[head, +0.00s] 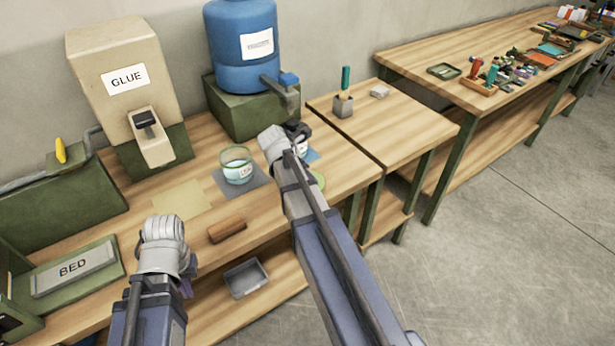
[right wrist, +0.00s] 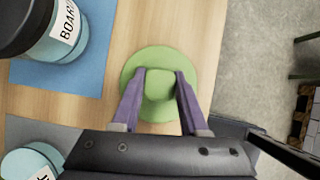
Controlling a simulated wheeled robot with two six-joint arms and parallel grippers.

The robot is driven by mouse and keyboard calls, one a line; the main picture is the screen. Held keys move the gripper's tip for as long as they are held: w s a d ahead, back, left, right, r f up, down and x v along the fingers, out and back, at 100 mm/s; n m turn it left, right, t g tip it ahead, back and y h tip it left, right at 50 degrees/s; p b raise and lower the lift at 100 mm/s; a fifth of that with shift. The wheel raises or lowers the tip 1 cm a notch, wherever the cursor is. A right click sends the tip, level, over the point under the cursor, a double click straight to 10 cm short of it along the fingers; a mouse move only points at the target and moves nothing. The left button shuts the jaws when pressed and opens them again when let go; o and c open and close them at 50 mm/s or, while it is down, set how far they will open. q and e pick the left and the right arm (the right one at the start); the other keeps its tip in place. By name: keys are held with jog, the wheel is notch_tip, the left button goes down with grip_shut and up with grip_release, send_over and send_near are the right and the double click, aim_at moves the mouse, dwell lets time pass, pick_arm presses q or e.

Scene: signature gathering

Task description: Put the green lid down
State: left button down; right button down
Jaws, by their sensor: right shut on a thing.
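The green lid (right wrist: 146,60) is a round disc with a raised knob. My right gripper (right wrist: 160,75) is shut on the knob in the right wrist view. The lid is over bare wood near the bench's front edge; I cannot tell whether it touches the wood. In the head view only a sliver of the lid (head: 319,181) shows beside my right forearm, which hides the fingers. An open glass jar (head: 237,170) with teal contents stands on a grey mat. My left gripper (head: 186,288) hangs at the lower left, its fingers mostly hidden.
A dark-topped jar labelled BOARD (right wrist: 55,30) stands on a blue mat (right wrist: 75,78) beside the lid. A brown block (head: 227,230) lies on the bench's front part. A glue dispenser (head: 122,80) and a blue tank (head: 242,50) stand behind. A grey tray (head: 246,278) sits below.

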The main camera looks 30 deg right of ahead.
jog(key=shift+f, duration=0.2)
jog(key=shift+c, duration=2.1)
grip_release()
jog(key=shift+r, duration=0.2)
jog(key=shift+a+r+p, duration=0.1)
jog(key=shift+r+p, duration=0.25)
jog(key=shift+p, duration=0.05)
jog(key=p+v, duration=0.9)
jog(key=v, duration=0.2)
jog(key=shift+r+p, duration=0.15)
jog(key=shift+p, duration=0.25)
jog(key=shift+a, duration=0.1)
jog(key=s+a+f+m+y, duration=0.1)
jog(key=s+a+m, duration=0.4)
jog(key=a, duration=0.3)
jog(key=s+a+f+m+y, duration=0.1)
jog(key=s+a+m+y, duration=0.1)
jog(key=s+a+m, duration=0.3)
jog(key=s+a+m+g+y, duration=0.1)
jog(key=s+a+m, duration=0.4)
jog(key=a, duration=0.6)
jog(key=shift+s+a+f+m+y, duration=0.3)
jog(key=shift+f+m+y, duration=0.1)
jog(key=shift+m, duration=0.2)
